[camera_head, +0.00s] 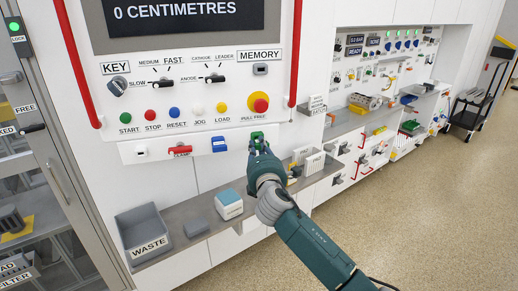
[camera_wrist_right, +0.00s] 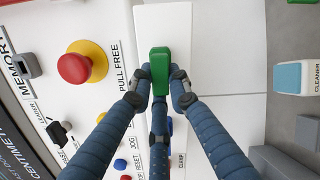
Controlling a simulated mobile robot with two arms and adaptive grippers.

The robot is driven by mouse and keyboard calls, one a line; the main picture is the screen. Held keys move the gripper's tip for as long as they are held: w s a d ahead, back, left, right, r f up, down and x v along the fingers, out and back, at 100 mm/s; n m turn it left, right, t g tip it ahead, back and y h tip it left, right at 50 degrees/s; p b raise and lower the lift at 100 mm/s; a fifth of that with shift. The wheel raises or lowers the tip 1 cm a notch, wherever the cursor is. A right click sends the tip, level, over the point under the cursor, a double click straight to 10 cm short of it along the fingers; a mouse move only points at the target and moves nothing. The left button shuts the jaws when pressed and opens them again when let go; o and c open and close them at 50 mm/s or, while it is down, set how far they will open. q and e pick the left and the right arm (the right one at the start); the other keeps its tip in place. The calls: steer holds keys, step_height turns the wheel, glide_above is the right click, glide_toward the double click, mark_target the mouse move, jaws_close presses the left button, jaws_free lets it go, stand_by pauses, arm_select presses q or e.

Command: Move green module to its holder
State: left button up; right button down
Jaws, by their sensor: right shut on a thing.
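The green module (camera_head: 257,135) is a small rounded green block in front of the white lower panel, at its right end. In the right wrist view the module (camera_wrist_right: 160,64) sits between the fingertips. My right gripper (camera_head: 258,147) is shut on it; in the right wrist view the fingers (camera_wrist_right: 160,78) pinch its sides. I cannot tell whether the module touches the panel behind it. A grey socket (camera_head: 260,69) is under the MEMORY label, above the module; I cannot tell whether it is the holder. My left gripper is not in view.
The red-and-yellow PULL FREE knob (camera_head: 259,103) projects just above the gripper. A blue block (camera_head: 219,145) and red clamp lever (camera_head: 181,152) are left on the panel. Below, a shelf holds the WASTE bin (camera_head: 147,232), a blue-topped cleaner box (camera_head: 229,204) and white bins (camera_head: 314,162).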

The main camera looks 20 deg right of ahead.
steer(key=shift+w+b, duration=0.3)
steer(key=shift+w, duration=0.55)
steer(key=c, duration=1.6)
jaws_free()
steer(key=s, duration=0.4)
steer(key=s+a, duration=0.1)
steer(key=s, duration=0.6)
steer(key=shift+s+a, duration=0.25)
steer(key=shift+s, duration=0.15)
